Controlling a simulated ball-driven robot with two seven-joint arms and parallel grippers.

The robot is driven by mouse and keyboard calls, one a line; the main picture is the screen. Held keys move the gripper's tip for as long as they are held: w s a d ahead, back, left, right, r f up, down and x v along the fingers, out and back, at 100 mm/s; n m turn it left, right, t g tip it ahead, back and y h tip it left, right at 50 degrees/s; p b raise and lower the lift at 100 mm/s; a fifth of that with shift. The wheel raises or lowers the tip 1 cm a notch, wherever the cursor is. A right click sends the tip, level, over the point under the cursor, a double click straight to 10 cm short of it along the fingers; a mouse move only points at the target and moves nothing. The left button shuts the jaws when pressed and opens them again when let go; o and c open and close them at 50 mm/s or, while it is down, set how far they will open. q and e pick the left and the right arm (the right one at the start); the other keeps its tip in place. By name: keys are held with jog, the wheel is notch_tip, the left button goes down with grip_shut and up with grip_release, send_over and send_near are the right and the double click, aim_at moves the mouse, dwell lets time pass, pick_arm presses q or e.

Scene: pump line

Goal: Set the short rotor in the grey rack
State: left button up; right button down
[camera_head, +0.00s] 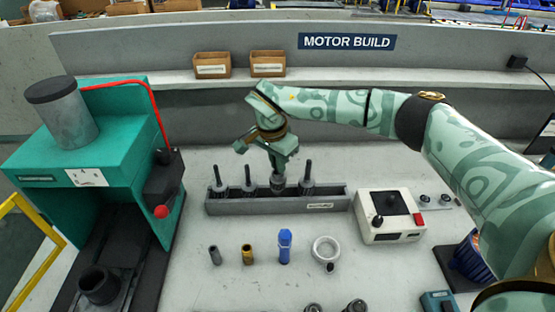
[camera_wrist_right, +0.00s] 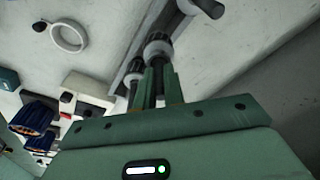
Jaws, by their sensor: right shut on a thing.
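The grey rack (camera_head: 335,204) is a long narrow trough in the middle of the bench, with several dark rotors with thin shafts standing upright in it. My right gripper (camera_head: 279,172) is above the rack, pointing down, shut on the short rotor (camera_head: 277,184). The rotor's body is at the rack, between two standing rotors (camera_head: 248,184) (camera_head: 307,183); its shaft is hidden by the fingers. The wrist view shows the fingers (camera_wrist_right: 158,82) around the shaft and the rotor's ringed body (camera_wrist_right: 158,48) at the rack (camera_wrist_right: 124,82). I cannot tell whether it is fully seated. My left gripper is not in view.
A white control box (camera_head: 390,215) stands right of the rack, a green press (camera_head: 75,135) at the left. In front are a grey sleeve (camera_head: 215,255), a brass sleeve (camera_head: 247,254), a blue part (camera_head: 285,246) and a pale ring (camera_head: 325,249). Bare bench lies between.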

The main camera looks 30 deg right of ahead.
jog(key=shift+f, duration=0.95)
jog(key=shift+f+b, duration=0.3)
jog(key=shift+f, duration=0.05)
jog(key=c, duration=1.2)
grip_release()
jog(key=shift+o, duration=0.2)
notch_tip(320, 180, up, 6)
jog(key=p, duration=0.5)
jog(key=shift+r, duration=0.1)
